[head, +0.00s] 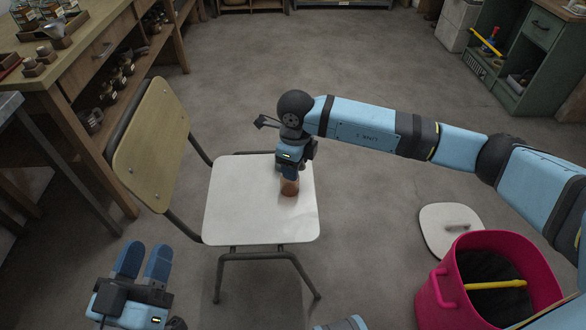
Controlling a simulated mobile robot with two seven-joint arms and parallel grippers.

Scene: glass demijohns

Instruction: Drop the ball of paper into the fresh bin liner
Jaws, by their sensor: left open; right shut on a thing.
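My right gripper (289,178) points down over the white chair seat (240,205). It is shut on a small orange-brown thing (289,188) at or just above the seat. The fingers hide part of it, and I cannot tell for sure that it is the ball of paper. A pink bin (436,299) stands on the floor at the lower right, lined in black (485,268), with no lid on it. A yellow strip (497,285) runs across its opening. My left gripper (143,248) is open and empty at the lower left, away from the chair.
A white lid (448,222) with a handle lies on the floor behind the bin. The chair's wooden backrest (150,130) rises left of the seat. A workbench (75,60) with shelves is at the left, a green cabinet (540,50) at the upper right. Floor between is clear.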

